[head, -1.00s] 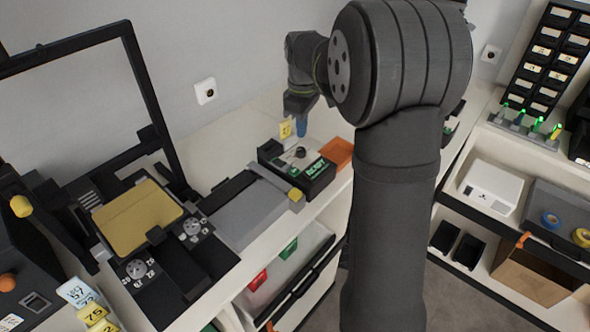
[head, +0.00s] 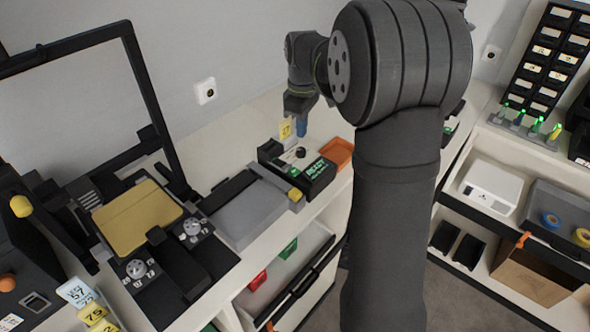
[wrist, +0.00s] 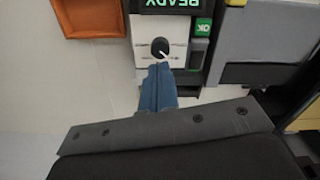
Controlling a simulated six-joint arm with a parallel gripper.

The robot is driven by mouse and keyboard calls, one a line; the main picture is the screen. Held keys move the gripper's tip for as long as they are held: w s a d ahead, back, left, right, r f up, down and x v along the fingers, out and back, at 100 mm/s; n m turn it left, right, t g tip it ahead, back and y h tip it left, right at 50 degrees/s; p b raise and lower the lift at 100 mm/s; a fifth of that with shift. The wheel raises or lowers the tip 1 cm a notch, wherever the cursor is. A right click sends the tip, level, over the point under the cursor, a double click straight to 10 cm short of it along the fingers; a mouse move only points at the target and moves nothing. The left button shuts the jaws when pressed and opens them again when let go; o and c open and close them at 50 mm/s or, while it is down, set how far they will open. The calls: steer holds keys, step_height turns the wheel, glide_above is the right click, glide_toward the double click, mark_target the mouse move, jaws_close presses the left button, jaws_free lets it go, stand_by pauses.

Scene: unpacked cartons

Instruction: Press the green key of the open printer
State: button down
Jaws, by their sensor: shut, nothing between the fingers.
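The printer (head: 268,152) is a dark box on the white counter, with a pale top panel and a lit READY display (head: 316,169). In the wrist view the display (wrist: 172,4) is at the top edge. The green key (wrist: 203,26), marked OK, is on the printer's right part, below and right of the display. A round black knob (wrist: 160,46) sits on the pale panel. My gripper (head: 301,130) is above the printer's back. Its blue fingers (wrist: 158,78) are shut and empty, pointing at the panel just below the knob, apart from the green key.
An orange tray (head: 338,151) stands right of the printer. A grey unit (head: 250,212) lies to its left, also seen in the wrist view (wrist: 266,32). A large machine with a yellow plate (head: 135,218) and raised black frame stands farther left.

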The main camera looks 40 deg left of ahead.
mark_target(291, 173)
steer(key=shift+s, duration=0.1)
stand_by(0.4)
steer(key=shift+s+d+t, duration=0.2)
steer(key=shift+t, duration=0.1)
steer(key=s+d+r+n+t+y, duration=0.1)
steer(key=s+d+r+n+t, duration=0.1)
steer(key=s+n+t, duration=0.4)
steer(key=r+n+t, duration=0.1)
steer(key=t, duration=0.1)
steer(key=shift+s+d+r+t, duration=0.25)
steer(key=shift+s+r+t, duration=0.05)
steer(key=shift+s+r, duration=0.1)
steer(key=shift+f, duration=0.1)
steer(key=shift+f, duration=4.3)
steer(key=shift+f, duration=0.1)
steer(key=shift+f, duration=0.35)
